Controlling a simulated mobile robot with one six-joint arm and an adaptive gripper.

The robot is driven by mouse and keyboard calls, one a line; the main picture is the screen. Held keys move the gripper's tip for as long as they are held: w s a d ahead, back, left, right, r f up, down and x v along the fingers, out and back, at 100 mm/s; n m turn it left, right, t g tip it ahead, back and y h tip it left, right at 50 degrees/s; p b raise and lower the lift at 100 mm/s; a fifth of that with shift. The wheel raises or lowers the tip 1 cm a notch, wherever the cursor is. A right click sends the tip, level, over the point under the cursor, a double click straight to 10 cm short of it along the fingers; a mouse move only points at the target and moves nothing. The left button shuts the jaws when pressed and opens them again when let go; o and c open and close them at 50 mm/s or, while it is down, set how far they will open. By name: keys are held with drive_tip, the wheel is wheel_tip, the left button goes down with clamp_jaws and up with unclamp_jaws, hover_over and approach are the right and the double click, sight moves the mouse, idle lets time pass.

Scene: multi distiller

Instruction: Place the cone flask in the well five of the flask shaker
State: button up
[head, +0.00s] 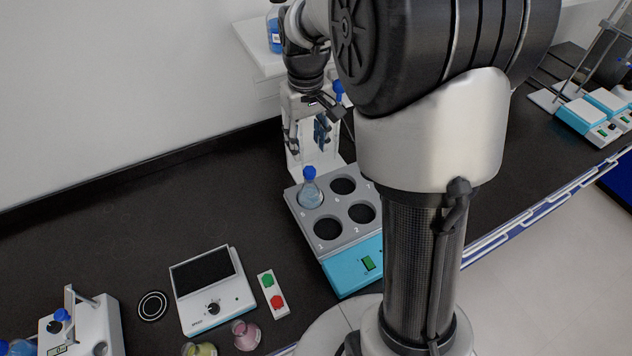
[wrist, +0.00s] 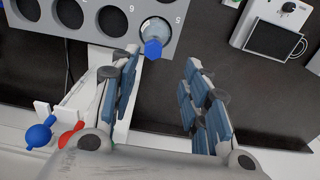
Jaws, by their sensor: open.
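The cone flask (head: 311,188), with pale blue liquid and a blue cap, stands upright in a well at the back left of the flask shaker (head: 340,222). The number by that well reads 5. In the wrist view, the flask (wrist: 154,36) sits in the end well of the shaker (wrist: 205,12), beside the 5. My gripper (head: 307,130) is open and empty, above and behind the flask. In the wrist view, the fingers of my gripper (wrist: 161,62) are spread apart, with the blue cap beyond the gap between them. The fingers do not appear to touch the flask.
Other visible shaker wells are empty. A white device (head: 212,290) with a dark plate, a red-green button box (head: 272,293) and small flasks (head: 246,334) stand left of the shaker. A white apparatus with blue and red knobs (wrist: 38,132) is close to my gripper.

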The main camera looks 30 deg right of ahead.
drive_tip(key=s+a+r+t, duration=0.1)
drive_tip(key=s+a+r, duration=0.25)
drive_tip(key=s, duration=0.25)
drive_tip(key=s+a+r+t, duration=0.1)
drive_tip(key=s+a+r, duration=0.2)
drive_tip(key=s+r, duration=0.3)
drive_tip(key=s+a+f+t, duration=0.1)
drive_tip(key=s+a+t, duration=0.1)
drive_tip(key=s, duration=0.9)
drive_tip(key=shift+s+a+f, duration=0.15)
drive_tip(key=shift+s+f, duration=0.1)
drive_tip(key=shift+s, duration=0.05)
